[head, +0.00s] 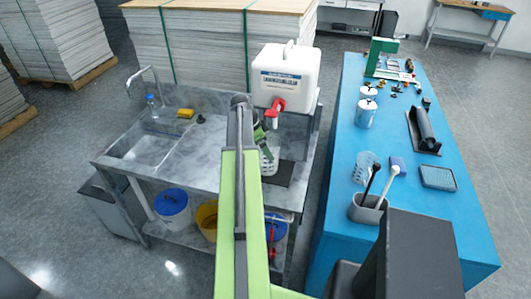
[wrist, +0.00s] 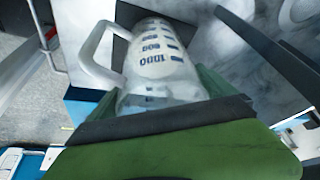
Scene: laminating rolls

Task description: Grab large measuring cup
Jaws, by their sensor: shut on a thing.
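The large measuring cup (wrist: 155,60) is clear, with dark graduation marks up to 1000 and a clear handle on its left in the wrist view. My gripper (wrist: 165,105), with green and dark fingers, is shut on it. In the head view the cup (head: 270,158) shows partly behind my arm, over the right end of the grey sink counter (head: 215,172). My gripper (head: 260,138) is at it, just below the red tap. I cannot tell whether the cup touches the counter.
A white canister (head: 285,73) with a red tap (head: 277,106) stands above the cup. The blue table (head: 400,215) at right holds a bluish jug (head: 364,167), a grey holder with brushes (head: 368,210) and white tins (head: 366,113). Buckets (head: 172,207) stand under the counter.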

